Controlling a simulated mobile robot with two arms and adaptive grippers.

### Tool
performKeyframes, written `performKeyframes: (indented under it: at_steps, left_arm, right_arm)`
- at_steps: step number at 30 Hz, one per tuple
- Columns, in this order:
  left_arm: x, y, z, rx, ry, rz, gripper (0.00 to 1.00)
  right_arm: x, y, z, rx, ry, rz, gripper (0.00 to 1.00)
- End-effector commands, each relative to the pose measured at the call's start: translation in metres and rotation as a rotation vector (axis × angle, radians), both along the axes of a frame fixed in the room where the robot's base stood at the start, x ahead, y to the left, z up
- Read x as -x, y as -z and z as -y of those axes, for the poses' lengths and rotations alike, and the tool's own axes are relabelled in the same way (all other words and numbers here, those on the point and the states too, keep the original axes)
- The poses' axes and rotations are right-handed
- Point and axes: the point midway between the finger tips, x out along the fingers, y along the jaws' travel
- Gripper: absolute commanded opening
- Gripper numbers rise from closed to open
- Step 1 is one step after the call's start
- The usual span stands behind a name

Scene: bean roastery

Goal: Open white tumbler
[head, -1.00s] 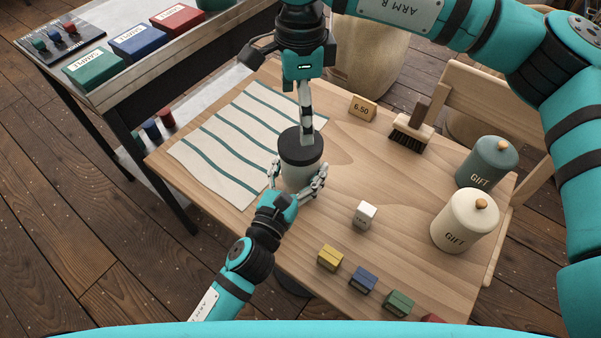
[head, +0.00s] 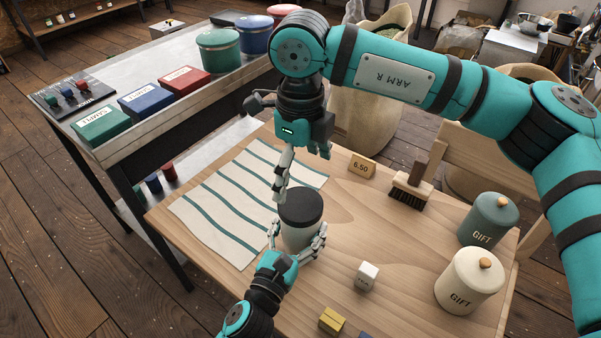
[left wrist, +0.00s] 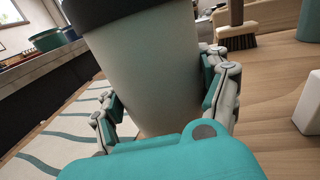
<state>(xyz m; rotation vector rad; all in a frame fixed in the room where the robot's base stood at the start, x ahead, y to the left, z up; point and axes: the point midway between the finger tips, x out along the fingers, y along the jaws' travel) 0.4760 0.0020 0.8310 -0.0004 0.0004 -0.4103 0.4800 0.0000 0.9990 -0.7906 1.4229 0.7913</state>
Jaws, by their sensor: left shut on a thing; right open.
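The white tumbler (head: 300,233) stands on the wooden table, upright, with its dark lid (head: 301,208) on top. It fills the left wrist view (left wrist: 150,75), where only the lid's lower edge shows. My left gripper (head: 297,246) is shut on the tumbler's body, a finger on each side. My right gripper (head: 281,187) comes down from above, just above and behind the lid at its left. It is open and holds nothing. Whether its fingertips touch the lid is hard to tell.
A striped cloth (head: 226,207) lies left of the tumbler. A white cube (head: 367,276) is at right front. A price sign (head: 361,167), a brush (head: 411,188) and two gift canisters (head: 488,219) (head: 469,281) stand farther right.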

Motion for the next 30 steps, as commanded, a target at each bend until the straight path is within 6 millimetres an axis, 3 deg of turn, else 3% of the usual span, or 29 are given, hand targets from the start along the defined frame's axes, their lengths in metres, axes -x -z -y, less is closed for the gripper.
performKeyframes:
  at_steps: [12, 18, 24, 30]
  left_arm:
    - [0.0, 0.0, 0.0, 0.0, 0.0, 0.0, 0.0]
    - [0.0, 0.0, 0.0, 0.0, 0.0, 0.0, 0.0]
    - [0.0, 0.0, 0.0, 0.0, 0.0, 0.0, 0.0]
    - [0.0, 0.0, 0.0, 0.0, 0.0, 0.0, 0.0]
  right_arm:
    - [0.001, 0.0, 0.0, 0.001, 0.967, 0.0, 1.0]
    - [0.001, 0.0, 0.0, 0.002, 1.364, 0.001, 1.0]
    - [0.001, 0.0, -0.001, 0.002, 1.59, 0.001, 1.0]
    - [0.001, 0.01, 0.0, 0.003, 1.647, -0.001, 1.0]
